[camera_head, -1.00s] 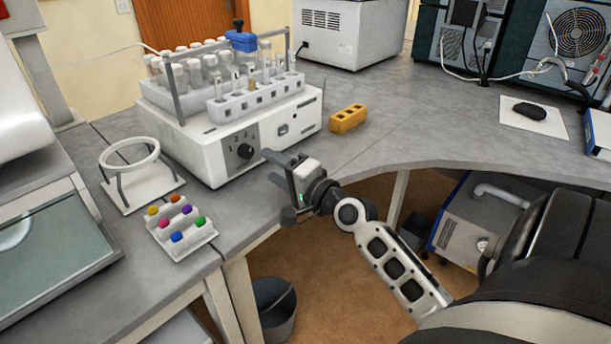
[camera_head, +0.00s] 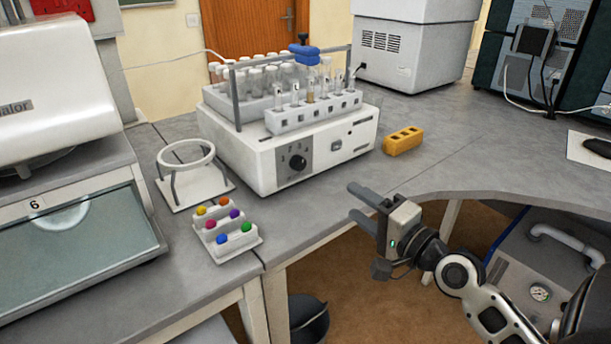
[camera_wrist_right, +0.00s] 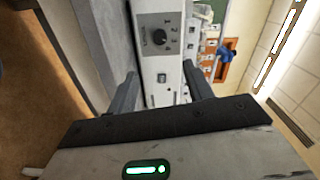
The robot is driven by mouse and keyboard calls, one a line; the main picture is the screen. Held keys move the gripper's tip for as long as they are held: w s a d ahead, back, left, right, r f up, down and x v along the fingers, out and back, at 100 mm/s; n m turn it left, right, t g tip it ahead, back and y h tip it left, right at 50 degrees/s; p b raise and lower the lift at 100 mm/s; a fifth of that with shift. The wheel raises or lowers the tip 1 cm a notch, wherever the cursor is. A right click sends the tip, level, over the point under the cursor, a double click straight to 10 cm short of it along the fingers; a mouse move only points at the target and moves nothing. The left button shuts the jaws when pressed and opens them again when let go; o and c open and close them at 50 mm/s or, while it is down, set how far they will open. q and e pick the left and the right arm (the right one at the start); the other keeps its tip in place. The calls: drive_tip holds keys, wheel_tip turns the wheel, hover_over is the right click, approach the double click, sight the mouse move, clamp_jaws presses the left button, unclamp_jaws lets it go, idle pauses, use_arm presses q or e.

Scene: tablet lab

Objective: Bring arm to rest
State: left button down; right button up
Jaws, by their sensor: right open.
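My right gripper (camera_head: 366,207) is in front of the bench's front edge, in the head view. It is open and empty, its two fingers pointing left toward the bench. In the right wrist view my gripper (camera_wrist_right: 163,92) shows its two fingers apart, with nothing between them but the distant face of a white machine (camera_wrist_right: 165,50). That white machine with a dial (camera_head: 285,165) stands on the bench behind the gripper, clear of it. My left gripper is not in view.
A yellow block (camera_head: 403,141) lies right of the machine. A rack with colourful caps (camera_head: 243,246) and a white ring stand (camera_head: 161,162) are to the left. Tube racks (camera_head: 315,115) sit on the machine.

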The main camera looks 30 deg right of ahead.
drive_tip(key=s+a+f+n+g+y, duration=0.1)
drive_tip(key=s+a+f+n+g, duration=0.2)
drive_tip(key=a+f+n, duration=0.6)
drive_tip(key=s+a+f+n+g+y, duration=0.1)
drive_tip(key=s+a+f+n+g, duration=0.3)
drive_tip(key=s+a+f+n, duration=0.3)
drive_tip(key=a+f+n, duration=0.1)
drive_tip(key=a+f, duration=0.4)
drive_tip(key=f, duration=0.2)
drive_tip(key=shift+a+n+g, duration=0.15)
drive_tip(key=shift+n+g, duration=0.15)
drive_tip(key=shift+n, duration=0.1)
